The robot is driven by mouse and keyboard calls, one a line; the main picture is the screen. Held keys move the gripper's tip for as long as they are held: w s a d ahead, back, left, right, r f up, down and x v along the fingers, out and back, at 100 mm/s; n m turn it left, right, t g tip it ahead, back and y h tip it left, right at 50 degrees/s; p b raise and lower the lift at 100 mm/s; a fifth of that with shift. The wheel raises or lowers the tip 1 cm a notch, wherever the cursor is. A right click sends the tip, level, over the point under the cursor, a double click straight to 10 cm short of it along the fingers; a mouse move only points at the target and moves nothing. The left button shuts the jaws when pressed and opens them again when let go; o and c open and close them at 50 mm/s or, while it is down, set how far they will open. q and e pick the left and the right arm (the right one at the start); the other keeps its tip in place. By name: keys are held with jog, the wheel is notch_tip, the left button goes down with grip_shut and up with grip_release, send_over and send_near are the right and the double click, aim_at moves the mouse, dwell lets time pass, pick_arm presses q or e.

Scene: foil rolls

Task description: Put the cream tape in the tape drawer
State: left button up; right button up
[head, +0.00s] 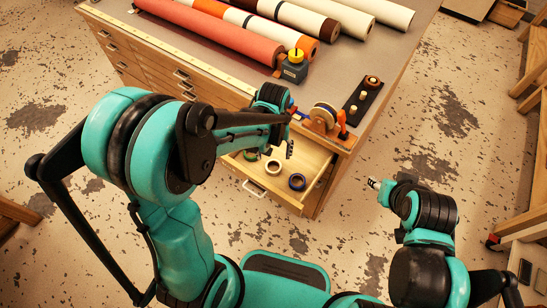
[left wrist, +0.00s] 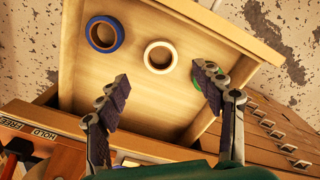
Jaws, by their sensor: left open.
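The cream tape (head: 273,167) lies flat inside the open tape drawer (head: 277,197), between a blue tape (head: 297,181) and a green tape (head: 251,155). My left gripper (head: 289,142) is over the drawer, open and empty. In the left wrist view the cream tape (left wrist: 160,56) shows beyond and between the spread fingers (left wrist: 163,80), apart from them. The blue tape (left wrist: 104,34) is to its left; the green tape (left wrist: 197,85) is partly hidden by the right finger. My right gripper (head: 375,184) is out over the floor, right of the drawer; its jaws are too small to judge.
Open floor (head: 440,110) lies to the right.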

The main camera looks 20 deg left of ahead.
pick_arm(q)
jog(key=s+a+r+m+t, duration=0.1)
jog(key=s+a+r+t, duration=0.1)
jog(key=r, duration=0.5)
jog(key=s+a+r+m+t, duration=0.2)
jog(key=s+r+t, duration=0.3)
jog(key=s+r, duration=0.2)
jog(key=shift+s+a+r+p, duration=0.15)
jog(key=shift+s+a+p, duration=0.1)
jog(key=shift+a+p, duration=0.15)
